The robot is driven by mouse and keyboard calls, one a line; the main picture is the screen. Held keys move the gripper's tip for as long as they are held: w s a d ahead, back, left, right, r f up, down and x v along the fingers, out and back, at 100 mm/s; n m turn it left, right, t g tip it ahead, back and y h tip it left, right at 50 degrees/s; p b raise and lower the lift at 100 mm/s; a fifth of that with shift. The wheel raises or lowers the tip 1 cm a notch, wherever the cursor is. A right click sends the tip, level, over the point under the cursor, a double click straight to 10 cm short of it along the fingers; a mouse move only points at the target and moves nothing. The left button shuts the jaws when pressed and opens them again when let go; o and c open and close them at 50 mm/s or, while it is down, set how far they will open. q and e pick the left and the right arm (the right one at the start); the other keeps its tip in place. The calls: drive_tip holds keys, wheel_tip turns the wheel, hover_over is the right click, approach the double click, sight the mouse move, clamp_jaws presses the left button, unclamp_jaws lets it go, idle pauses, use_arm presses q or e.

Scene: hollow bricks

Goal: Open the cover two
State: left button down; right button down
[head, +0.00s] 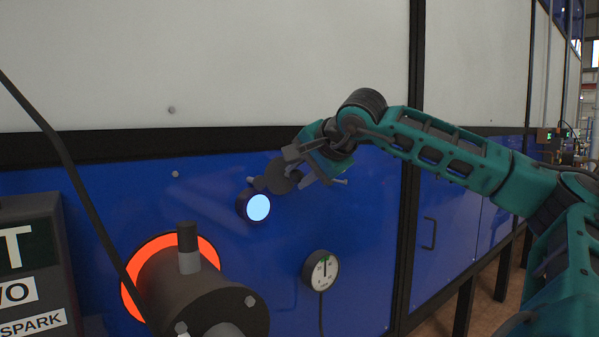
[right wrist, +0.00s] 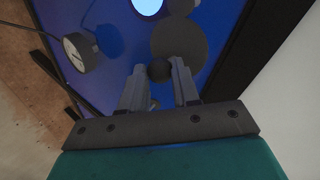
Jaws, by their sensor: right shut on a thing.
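A round dark grey cover (head: 280,177) hangs on the blue wall, up and to the right of a round port (head: 258,207) that glows pale blue. The port's bright face is in plain view, with the cover beside it. My right gripper (head: 297,163) is at the cover. In the right wrist view the gripper (right wrist: 158,72) is shut on a small dark knob (right wrist: 159,70) in front of the cover disc (right wrist: 180,42). The glowing port (right wrist: 147,5) is cut by the top edge there. My left gripper is not in view.
A dark cylinder (head: 215,300) with an orange glowing ring (head: 160,250) juts out at lower left. A white dial gauge (head: 320,270) hangs below the cover. A labelled box (head: 30,270) stands at far left. A black cable crosses the left side.

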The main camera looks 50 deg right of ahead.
drive_tip(key=shift+r, duration=0.1)
idle(0.4)
drive_tip(key=c, duration=0.8)
unclamp_jaws()
drive_tip(key=shift+s+a+r, duration=0.1)
drive_tip(key=shift+s+r, duration=0.1)
drive_tip(key=shift+s, duration=0.1)
drive_tip(key=b+v, duration=0.2)
drive_tip(key=v, duration=1)
drive_tip(key=shift+a, duration=0.2)
